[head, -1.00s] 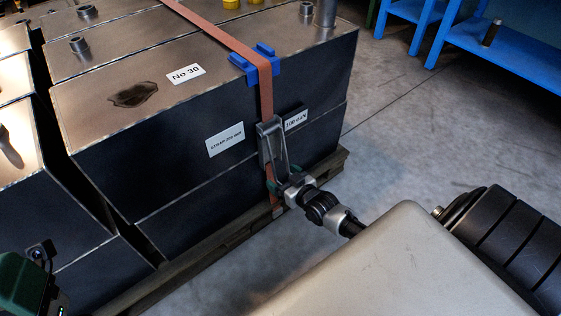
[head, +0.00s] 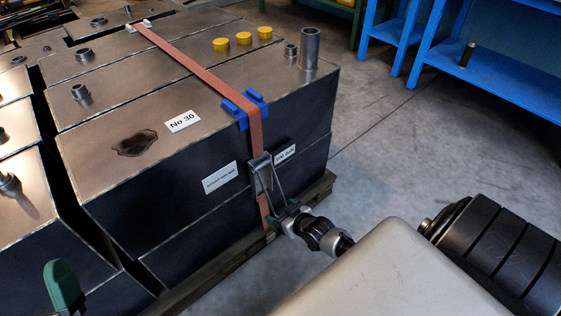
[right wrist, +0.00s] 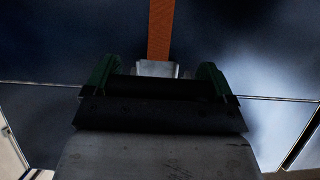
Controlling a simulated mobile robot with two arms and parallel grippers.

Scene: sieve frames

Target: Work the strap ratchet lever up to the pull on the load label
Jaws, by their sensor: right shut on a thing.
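An orange strap (head: 200,70) runs over the dark metal blocks and down the front face through a grey ratchet (head: 259,172). The ratchet lever (head: 276,186) slants down and outward from the ratchet. My right gripper (head: 290,213) is shut on the lever's lower end. In the right wrist view its green fingers (right wrist: 157,80) sit at both ends of the dark lever bar. The load label (head: 285,154), right of the strap, has small print that seems to read 200 daN. Another white label (head: 220,177) is left of the strap. Part of my left gripper (head: 63,287), a green finger, shows at lower left; its opening is unclear.
Blue corner guards (head: 243,108) sit under the strap at the block's edge. Yellow caps (head: 243,39) and a metal tube (head: 310,48) stand on top. A wooden pallet (head: 310,196) lies below. A blue shelf (head: 495,45) is at back right. The floor between is clear.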

